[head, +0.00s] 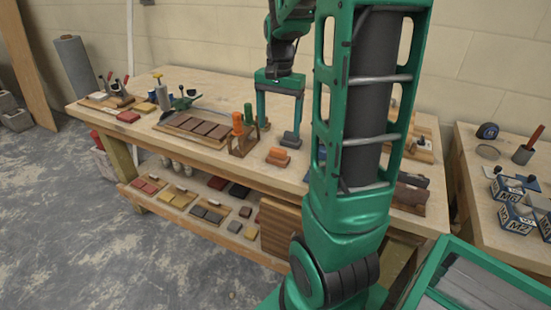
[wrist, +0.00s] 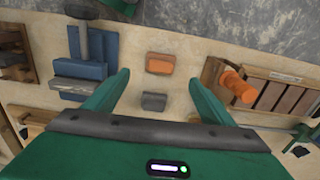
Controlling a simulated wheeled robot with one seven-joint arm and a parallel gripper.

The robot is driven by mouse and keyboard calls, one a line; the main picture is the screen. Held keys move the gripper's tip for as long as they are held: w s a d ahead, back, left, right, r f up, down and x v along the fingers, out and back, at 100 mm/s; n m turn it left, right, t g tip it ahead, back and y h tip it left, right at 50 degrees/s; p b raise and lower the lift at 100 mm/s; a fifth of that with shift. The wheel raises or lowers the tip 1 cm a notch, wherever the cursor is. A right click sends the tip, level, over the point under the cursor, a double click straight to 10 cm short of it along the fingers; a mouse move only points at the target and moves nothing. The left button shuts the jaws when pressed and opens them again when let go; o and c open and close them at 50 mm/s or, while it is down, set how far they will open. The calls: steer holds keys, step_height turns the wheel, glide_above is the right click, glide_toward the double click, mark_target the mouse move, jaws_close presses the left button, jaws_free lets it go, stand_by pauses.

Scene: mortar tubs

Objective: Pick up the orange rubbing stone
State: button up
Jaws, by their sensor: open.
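In the wrist view this grey stone (wrist: 154,102) sits between the fingers. My gripper (head: 280,128) is open and empty, pointing down above the bench over the grey stone. Its green fingers (wrist: 160,78) touch neither stone as far as I can see.
A wooden stand with an orange-handled tool (head: 238,125) is left of the stones; it shows at right in the wrist view (wrist: 238,85). A blue block-like tool (wrist: 82,78) is on the other side. A tray of brown tiles (head: 197,130) lies further left. My arm hides part of the bench.

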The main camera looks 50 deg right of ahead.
mark_target(278, 149)
steer(key=shift+w+d+f, duration=0.25)
step_height(278, 149, down, 5)
steer(key=shift+a+f, duration=0.1)
steer(key=shift+f, duration=2.65)
steer(key=c, duration=1.3)
